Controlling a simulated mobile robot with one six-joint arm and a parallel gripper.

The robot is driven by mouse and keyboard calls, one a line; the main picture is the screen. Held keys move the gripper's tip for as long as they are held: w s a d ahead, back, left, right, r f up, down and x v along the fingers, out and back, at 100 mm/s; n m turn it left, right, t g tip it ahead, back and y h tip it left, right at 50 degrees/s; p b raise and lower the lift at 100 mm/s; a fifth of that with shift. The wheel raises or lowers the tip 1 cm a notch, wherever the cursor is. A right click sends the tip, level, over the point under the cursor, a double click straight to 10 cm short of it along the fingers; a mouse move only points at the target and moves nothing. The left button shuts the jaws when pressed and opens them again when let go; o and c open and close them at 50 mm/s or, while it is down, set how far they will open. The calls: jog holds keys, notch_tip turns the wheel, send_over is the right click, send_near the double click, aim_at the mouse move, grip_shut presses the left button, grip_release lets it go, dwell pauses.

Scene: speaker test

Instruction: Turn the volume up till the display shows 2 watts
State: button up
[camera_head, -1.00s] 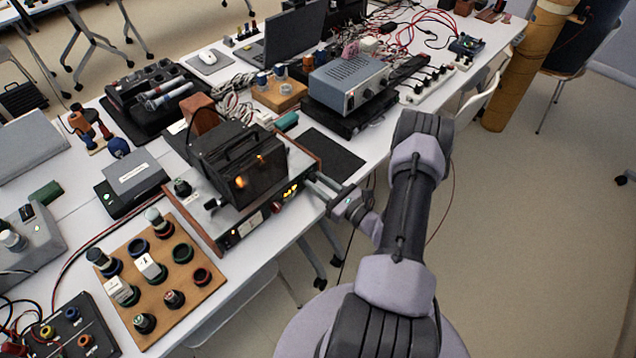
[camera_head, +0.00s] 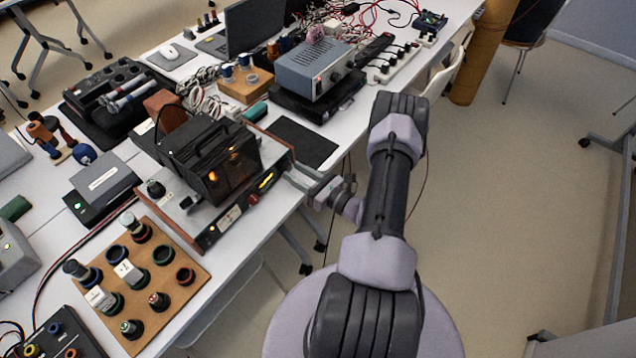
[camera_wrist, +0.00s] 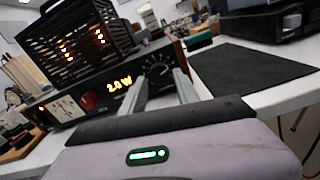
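The amplifier (camera_head: 215,225) is a wood-sided unit with a dark caged top on the white table's front edge. Its display (camera_wrist: 119,83) is lit orange and reads 2.0 W in the wrist view; the lit display (camera_head: 266,181) is too small to read in the head view. The black volume knob (camera_wrist: 157,70) with light dial marks is right of the display. My gripper (camera_wrist: 160,78) is in front of the panel, its two grey fingers apart with the knob showing between them. I cannot tell whether they touch it. The fingers also show in the head view (camera_head: 301,180).
A dark mat (camera_head: 303,143) lies flat right of the amplifier. A grey instrument (camera_head: 313,70) stands behind it. A wooden board with several sockets (camera_head: 190,262) is on the left. The floor right of the table is largely clear.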

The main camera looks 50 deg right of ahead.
jog(key=s+d+p, duration=0.1)
jog(key=s+p, duration=0.2)
jog(key=s, duration=1.3)
jog(key=shift+w+d, duration=0.1)
jog(key=w+a+r+n+g+y, duration=0.4)
jog(key=a+r+n+g+y, duration=0.15)
jog(key=r+n, duration=0.2)
jog(key=w+a+r+n+g+y, duration=0.45)
jog(key=a+r+n, duration=0.25)
jog(key=r, duration=0.2)
jog(key=s+a+r+n+g+h, duration=0.1)
jog(key=s+a+r+n+h, duration=0.3)
jog(key=a+r+n, duration=0.5)
jog(key=s+a+r+n+g+h, duration=0.1)
jog(key=s+a+r+n+h, duration=0.3)
jog(key=a+r+n, duration=0.5)
jog(key=shift+s+a+r+h, duration=0.4)
jog(key=shift+a+r+h, duration=0.15)
jog(key=shift+a+h, duration=0.1)
